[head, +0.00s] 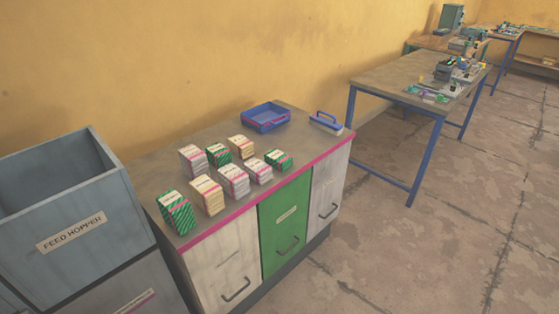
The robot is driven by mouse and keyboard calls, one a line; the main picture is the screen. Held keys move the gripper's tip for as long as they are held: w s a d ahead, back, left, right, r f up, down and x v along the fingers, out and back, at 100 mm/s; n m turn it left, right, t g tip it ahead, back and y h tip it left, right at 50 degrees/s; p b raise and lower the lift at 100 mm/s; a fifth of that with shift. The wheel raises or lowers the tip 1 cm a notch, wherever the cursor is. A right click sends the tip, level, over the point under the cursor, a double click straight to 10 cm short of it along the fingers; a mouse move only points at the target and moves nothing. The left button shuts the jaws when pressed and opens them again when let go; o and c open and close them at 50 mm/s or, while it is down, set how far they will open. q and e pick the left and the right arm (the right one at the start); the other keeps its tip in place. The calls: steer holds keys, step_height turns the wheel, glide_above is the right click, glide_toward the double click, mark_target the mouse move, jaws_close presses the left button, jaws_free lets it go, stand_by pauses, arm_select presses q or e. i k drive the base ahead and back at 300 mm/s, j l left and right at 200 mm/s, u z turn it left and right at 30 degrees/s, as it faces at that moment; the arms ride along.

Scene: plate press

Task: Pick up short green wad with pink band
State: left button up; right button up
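Several banded wads stand on the cabinet top. A low green wad (279,160) is at the right end of the front row. Another green wad (218,154) stands in the back row, between a pale grey-pink wad (192,160) and a cream wad (240,147). A taller green wad (177,212) stands at the near left corner. The band colours on the green wads are too small to tell surely. Neither of my grippers is in view.
The cabinet (190,237) has a pink front edge. A blue tray (266,125) and a blue-handled block (327,124) sit at its far end. A grey feed hopper (72,228) stands at left. A workbench (386,80) is beyond; floor at right is clear.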

mark_target(281, 161)
steer(key=u, duration=0.45)
steer(key=i+l+u, duration=0.25)
steer(key=u, duration=0.15)
steer(key=i+l+u, duration=0.2)
steer(key=l+u, duration=0.15)
steer(key=l, duration=0.15)
steer(key=i+l, duration=0.1)
steer(key=l, duration=0.2)
steer(key=i+l+u, duration=0.15)
steer(key=l, duration=0.15)
steer(key=i+l, duration=0.1)
steer(key=l, duration=0.2)
steer(key=j+u, duration=0.05)
